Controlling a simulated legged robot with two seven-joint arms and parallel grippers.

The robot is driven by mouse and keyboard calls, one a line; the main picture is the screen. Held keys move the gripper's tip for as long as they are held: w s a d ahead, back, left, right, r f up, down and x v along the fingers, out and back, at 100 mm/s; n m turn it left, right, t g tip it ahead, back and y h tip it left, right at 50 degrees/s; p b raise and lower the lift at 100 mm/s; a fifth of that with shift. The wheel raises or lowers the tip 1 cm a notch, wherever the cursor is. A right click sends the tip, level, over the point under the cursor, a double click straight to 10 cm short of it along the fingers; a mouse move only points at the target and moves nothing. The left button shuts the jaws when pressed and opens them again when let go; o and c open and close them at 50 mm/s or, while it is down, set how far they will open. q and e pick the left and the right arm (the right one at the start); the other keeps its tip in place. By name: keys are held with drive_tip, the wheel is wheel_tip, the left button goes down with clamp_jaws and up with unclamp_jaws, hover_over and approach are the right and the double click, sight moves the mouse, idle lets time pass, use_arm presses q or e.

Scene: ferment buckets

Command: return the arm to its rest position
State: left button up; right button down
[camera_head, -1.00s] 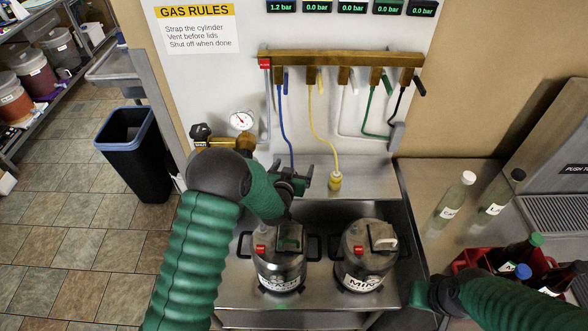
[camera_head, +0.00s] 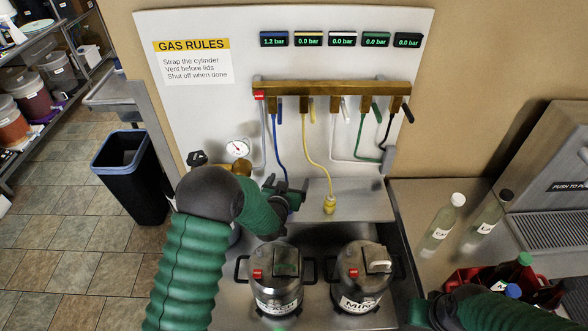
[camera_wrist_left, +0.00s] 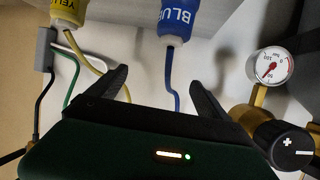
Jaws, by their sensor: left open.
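My left gripper (camera_head: 287,187) is open in front of the back panel, beside the lower blue hose (camera_head: 277,145). The left wrist view shows its two dark fingers (camera_wrist_left: 160,78) spread with nothing held. The blue hose and its blue "BLUE" connector (camera_wrist_left: 178,18) are beyond the fingers, apart from them. In the head view the left gripper hides the connector. My left arm (camera_head: 190,260) is bent, its elbow in front of the regulator. My right gripper (camera_head: 425,310) is low at the right, by the red crate; its jaws are unclear.
Two steel kegs (camera_head: 277,278) (camera_head: 361,275) stand in the sink below the left gripper. A yellow connector (camera_head: 330,204) hangs beside it. A pressure gauge (camera_head: 237,149) is left of it. Bottles (camera_head: 440,225) and a red crate (camera_head: 458,283) are on the right counter.

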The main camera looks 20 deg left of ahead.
use_arm(q)
drive_tip(key=s+r+g, duration=0.3)
drive_tip(key=s+g, duration=0.8)
drive_tip(key=s, duration=2.2)
drive_tip(key=shift+s+a+m+h, duration=0.25)
drive_tip(key=shift+s+m+h, duration=0.05)
drive_tip(key=shift+s+h, duration=0.1)
drive_tip(key=shift+s, duration=0.1)
